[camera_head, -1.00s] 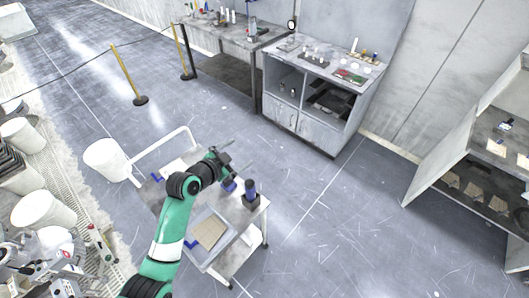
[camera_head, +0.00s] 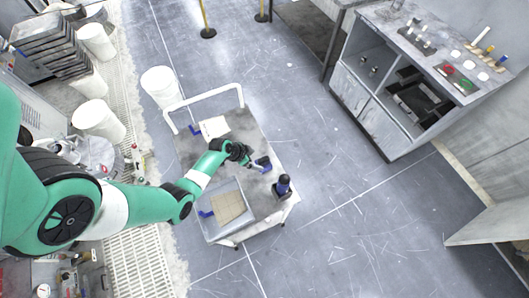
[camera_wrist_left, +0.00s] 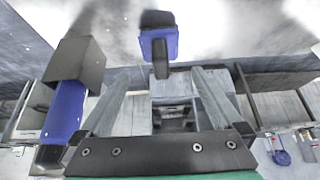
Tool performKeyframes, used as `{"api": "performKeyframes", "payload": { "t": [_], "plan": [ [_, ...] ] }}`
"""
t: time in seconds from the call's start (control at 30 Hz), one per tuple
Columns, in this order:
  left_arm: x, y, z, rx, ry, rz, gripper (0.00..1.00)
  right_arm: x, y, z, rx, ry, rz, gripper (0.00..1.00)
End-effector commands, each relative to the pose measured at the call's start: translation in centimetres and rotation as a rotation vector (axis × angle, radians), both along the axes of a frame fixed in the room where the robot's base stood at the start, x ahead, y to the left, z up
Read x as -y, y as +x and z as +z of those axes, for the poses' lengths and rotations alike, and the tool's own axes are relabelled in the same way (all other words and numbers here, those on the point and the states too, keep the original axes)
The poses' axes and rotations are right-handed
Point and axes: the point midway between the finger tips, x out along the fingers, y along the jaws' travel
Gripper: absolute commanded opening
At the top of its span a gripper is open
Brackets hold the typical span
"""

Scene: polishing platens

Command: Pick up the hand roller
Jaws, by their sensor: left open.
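My left gripper (camera_head: 254,165) is over the cart, open, with its fingertips close to a small blue and dark tool (camera_head: 264,163). This tool looks like the hand roller, though it is too small to be sure. In the left wrist view the blue tool (camera_wrist_left: 159,44) shows straight ahead, with a dark narrow part pointing back between the two fingers of the open gripper (camera_wrist_left: 162,76). I cannot tell whether they touch it. My right gripper is not in view.
A dark blue upright item (camera_head: 283,184) stands at the cart's right corner, also at left in the wrist view (camera_wrist_left: 66,108). A grey tray (camera_head: 211,229) with a tan pad, and a paper sheet (camera_head: 214,127), lie on the cart (camera_head: 239,126). White buckets (camera_head: 160,84) stand left.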

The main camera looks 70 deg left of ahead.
Motion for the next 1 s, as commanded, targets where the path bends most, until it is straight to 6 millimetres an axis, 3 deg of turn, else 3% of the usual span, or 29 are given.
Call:
{"api": "performKeyframes", "payload": {
  "t": [0.1, 0.3, 0.53, 0.8, 1.0],
  "plan": [
    [-0.1, 0.9, -2.4, 0.001, 0.002, -0.003, 1.00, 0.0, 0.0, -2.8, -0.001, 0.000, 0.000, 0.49],
    [-0.2, 2.5, -5.2, 0.001, 0.002, -0.003, 1.00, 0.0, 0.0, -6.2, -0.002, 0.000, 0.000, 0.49],
    [-0.2, 3.1, -5.3, 0.001, 0.002, -0.003, 1.00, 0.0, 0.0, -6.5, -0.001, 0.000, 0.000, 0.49],
    [-0.3, 5.2, -9.0, -0.001, 0.001, -0.004, 1.00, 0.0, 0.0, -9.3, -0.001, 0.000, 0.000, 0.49],
    [-0.4, 5.7, -9.5, 0.001, 0.002, -0.002, 1.00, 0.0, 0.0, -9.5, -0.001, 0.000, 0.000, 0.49]
  ]
}}
